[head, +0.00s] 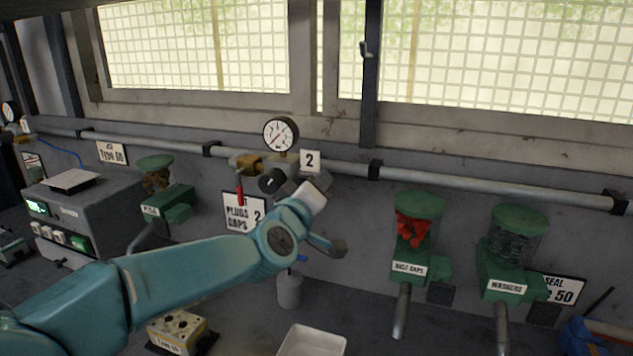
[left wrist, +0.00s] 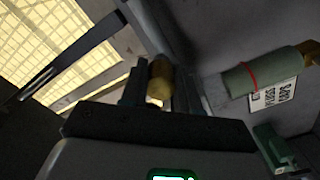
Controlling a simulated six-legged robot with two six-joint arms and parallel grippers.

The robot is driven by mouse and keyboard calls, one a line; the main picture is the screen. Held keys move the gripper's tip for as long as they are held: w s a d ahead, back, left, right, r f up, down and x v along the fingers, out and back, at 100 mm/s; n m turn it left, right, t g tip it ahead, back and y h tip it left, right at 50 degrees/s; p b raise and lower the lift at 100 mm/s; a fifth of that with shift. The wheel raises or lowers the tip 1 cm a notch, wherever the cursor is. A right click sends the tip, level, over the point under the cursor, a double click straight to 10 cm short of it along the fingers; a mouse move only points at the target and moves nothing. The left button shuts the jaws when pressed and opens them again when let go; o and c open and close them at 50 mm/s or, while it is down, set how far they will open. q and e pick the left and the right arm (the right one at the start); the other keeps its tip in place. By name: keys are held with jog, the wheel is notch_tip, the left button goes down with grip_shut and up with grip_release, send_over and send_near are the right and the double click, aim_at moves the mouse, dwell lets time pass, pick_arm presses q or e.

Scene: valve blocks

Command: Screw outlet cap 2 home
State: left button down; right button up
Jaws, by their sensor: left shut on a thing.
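My left gripper (head: 283,178) is raised at the valve assembly under the round gauge (head: 281,134), by the "2" sign (head: 310,160). In the left wrist view its two fingers (left wrist: 160,88) stand on either side of a brass cap (left wrist: 160,80), and it is shut on this cap. In the head view the gripper and wrist hide the cap, and its seating on the outlet cannot be told. A brass fitting (head: 247,161) and a red handle (head: 240,191) show left of the gripper. My right gripper is not in view.
A grey pipe (head: 345,168) runs along the wall. Green-lidded dispensers stand at right, one with red caps (head: 412,229), one labelled washers (head: 513,247). A white tray (head: 312,342) lies on the bench. A grey box unit (head: 85,215) stands at left.

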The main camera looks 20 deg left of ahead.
pick_arm(q)
jog(key=m+p, duration=0.1)
jog(key=m, duration=0.3)
jog(key=shift+d+f+p, duration=0.1)
jog(key=shift+f+p, duration=0.1)
jog(key=shift+p, duration=0.15)
jog(key=shift+f+m+p, duration=0.1)
jog(key=shift+m+p, duration=0.35)
jog(key=shift+m, duration=1.15)
jog(key=c, duration=0.8)
grip_release()
jog(key=shift+s, duration=0.1)
jog(key=shift+r, duration=0.2)
jog(key=s, duration=0.5)
jog(key=s+b, duration=0.1)
jog(key=s, duration=0.5)
jog(key=s+b, duration=0.1)
jog(key=s, duration=0.4)
jog(key=shift+s+a, duration=0.15)
jog(key=shift+a, duration=0.2)
